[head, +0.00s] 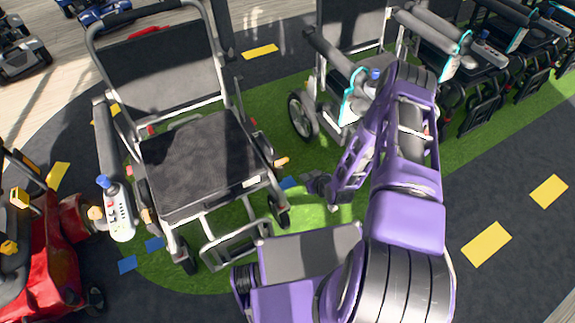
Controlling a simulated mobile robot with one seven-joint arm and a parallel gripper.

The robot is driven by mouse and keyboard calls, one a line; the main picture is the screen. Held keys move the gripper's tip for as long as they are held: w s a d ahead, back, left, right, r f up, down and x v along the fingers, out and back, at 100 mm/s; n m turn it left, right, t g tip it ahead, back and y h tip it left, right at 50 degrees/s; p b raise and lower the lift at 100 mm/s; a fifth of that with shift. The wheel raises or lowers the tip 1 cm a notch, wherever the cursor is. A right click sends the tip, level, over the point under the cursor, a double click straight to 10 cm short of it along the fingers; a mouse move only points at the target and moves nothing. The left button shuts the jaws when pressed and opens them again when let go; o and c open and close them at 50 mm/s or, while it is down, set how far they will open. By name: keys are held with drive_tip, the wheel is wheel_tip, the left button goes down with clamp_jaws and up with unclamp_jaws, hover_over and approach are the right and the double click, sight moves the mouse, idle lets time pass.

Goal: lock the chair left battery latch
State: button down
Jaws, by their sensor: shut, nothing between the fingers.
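The chair (198,165) is a powered wheelchair with a black seat and backrest on a grey frame, standing on green floor and facing me. A small tan-tipped lever (281,162) sticks out low beside the seat on the picture's right. Two more tan-tipped parts, an outer one (95,213) and an inner one (147,215), show on the picture's left. I cannot tell which part is the battery latch or how it is set. My gripper (309,181) is small and dark in this view, shut and empty, below and right of the right-hand lever and apparently apart from it.
A joystick armrest (119,205) rises at the chair's left in the picture. A red scooter (45,255) stands at lower left. A second wheelchair (335,85) stands behind my arm, with several more black chairs (490,70) at upper right. Dark floor (500,205) at right is clear.

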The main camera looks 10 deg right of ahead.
drive_tip(key=b, duration=0.3)
approach(282, 162)
drive_tip(key=w+f, duration=0.4)
drive_tip(key=f, duration=0.1)
drive_tip(key=shift+w+f, duration=0.2)
drive_tip(key=shift+f, duration=0.15)
drive_tip(key=shift+d, duration=0.15)
